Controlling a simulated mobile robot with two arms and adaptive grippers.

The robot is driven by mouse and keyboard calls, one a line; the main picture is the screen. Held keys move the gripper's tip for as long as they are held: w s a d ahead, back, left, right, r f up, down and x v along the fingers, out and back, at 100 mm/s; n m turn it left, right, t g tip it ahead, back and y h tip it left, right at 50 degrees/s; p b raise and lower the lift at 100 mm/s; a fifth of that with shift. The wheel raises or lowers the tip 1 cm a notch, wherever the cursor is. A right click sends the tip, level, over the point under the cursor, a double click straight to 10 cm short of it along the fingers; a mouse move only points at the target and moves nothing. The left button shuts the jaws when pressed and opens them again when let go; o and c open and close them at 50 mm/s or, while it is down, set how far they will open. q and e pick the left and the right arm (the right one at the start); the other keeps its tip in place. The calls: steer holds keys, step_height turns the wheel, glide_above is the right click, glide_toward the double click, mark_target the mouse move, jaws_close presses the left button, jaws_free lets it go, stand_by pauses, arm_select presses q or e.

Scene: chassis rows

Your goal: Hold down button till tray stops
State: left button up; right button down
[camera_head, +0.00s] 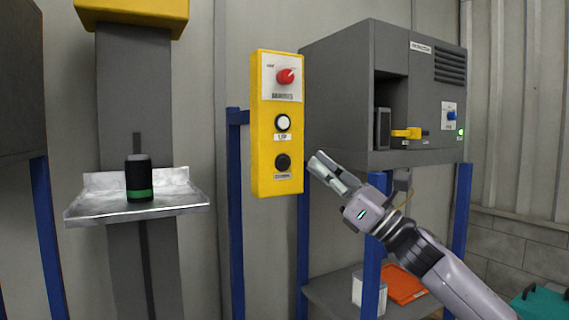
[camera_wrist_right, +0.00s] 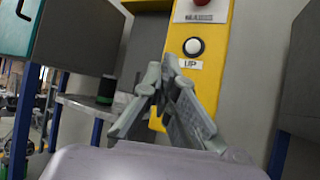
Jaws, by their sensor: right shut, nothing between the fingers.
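A yellow control box (camera_head: 277,160) hangs on a blue post. It has a red knob (camera_head: 286,76) on top, a white button (camera_head: 283,122) in the middle and a black button (camera_head: 283,162) below. In the right wrist view the white button (camera_wrist_right: 193,46) has an "UP" label. A metal tray (camera_head: 140,211) is on a grey column at the left, with a black canister with a green band (camera_head: 139,178) standing on it. My right gripper (camera_head: 316,161) is shut and empty, right of the box, apart from the buttons. In the right wrist view its fingertips (camera_wrist_right: 168,66) appear below and left of the white button. My left gripper is not in view.
A grey machine (camera_head: 340,60) with a yellow handle and a lit green light stands right of the control box on blue legs. An orange bin (camera_head: 404,285) is on the shelf below. A teal case (camera_head: 540,304) is at the lower right.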

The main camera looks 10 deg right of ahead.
mark_target(283, 163)
steer(key=shift+w+a+p, duration=0.4)
steer(key=shift+w+a, duration=0.1)
steer(key=shift+w, duration=0.85)
steer(key=shift+w+a+p, duration=0.4)
steer(key=shift+w+a, duration=0.1)
steer(key=shift+w, duration=0.8)
steer(key=shift+w+a+p, duration=0.4)
steer(key=shift+w+a, duration=0.1)
steer(key=shift+w, duration=0.85)
steer(key=shift+w, duration=0.15)
steer(key=shift+w+a, duration=0.15)
steer(key=shift+w, duration=0.1)
